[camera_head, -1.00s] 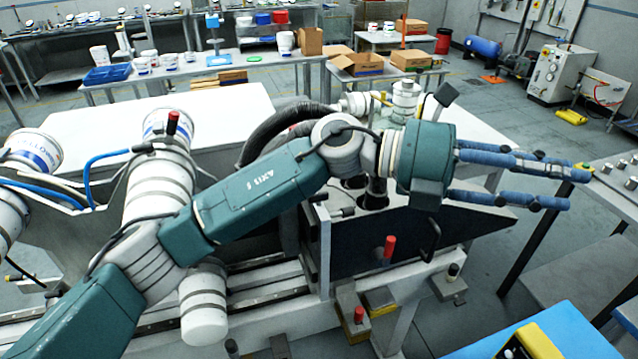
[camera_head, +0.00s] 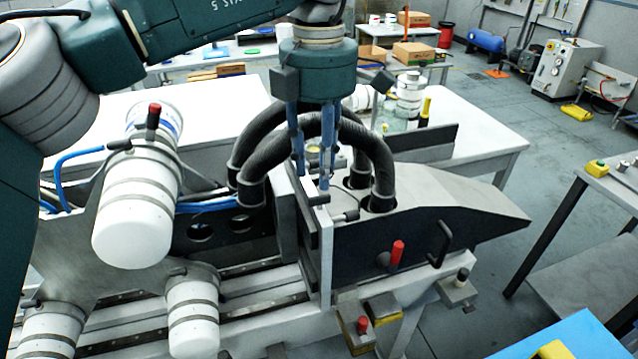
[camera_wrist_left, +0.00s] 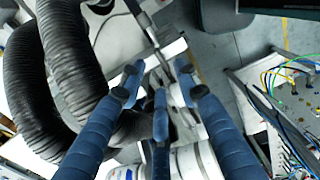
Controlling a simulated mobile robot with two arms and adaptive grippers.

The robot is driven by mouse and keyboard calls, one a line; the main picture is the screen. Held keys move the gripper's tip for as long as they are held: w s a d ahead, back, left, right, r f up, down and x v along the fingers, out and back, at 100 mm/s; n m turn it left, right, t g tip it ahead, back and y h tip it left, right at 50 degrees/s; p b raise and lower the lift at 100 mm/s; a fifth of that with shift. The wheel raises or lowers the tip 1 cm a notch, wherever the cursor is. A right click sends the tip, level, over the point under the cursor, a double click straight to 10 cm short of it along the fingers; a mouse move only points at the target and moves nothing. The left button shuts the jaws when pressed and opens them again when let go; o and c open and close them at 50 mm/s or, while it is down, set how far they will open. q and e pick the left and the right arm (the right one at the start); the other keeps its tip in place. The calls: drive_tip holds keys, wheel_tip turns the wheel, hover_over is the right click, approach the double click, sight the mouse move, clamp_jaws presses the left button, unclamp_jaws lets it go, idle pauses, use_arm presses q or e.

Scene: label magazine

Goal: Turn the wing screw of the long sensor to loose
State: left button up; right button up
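My left gripper (camera_head: 311,186) points down over the machine, above a light upright plate (camera_head: 327,265). Its blue fingers are spread and nothing shows between them. They also show apart in the left wrist view (camera_wrist_left: 157,85), above a light metal strip. A small dark rod-like fitting (camera_head: 346,216) sticks out beside the plate, just below and right of the fingertips. I cannot tell whether it is the long sensor. A wing screw cannot be made out in either view; the fingers may hide it. My right gripper is not in view.
Two thick black corrugated hoses (camera_head: 255,160) arch close behind the fingers. A red-topped knob (camera_head: 397,252) and a black handle (camera_head: 441,243) stand on the machine's dark front. White cylinders (camera_head: 135,225) are at left.

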sight(320, 200)
use_arm(q)
drive_tip(key=shift+f+p, duration=0.55)
drive_tip(key=shift+f, duration=2.05)
clamp_jaws()
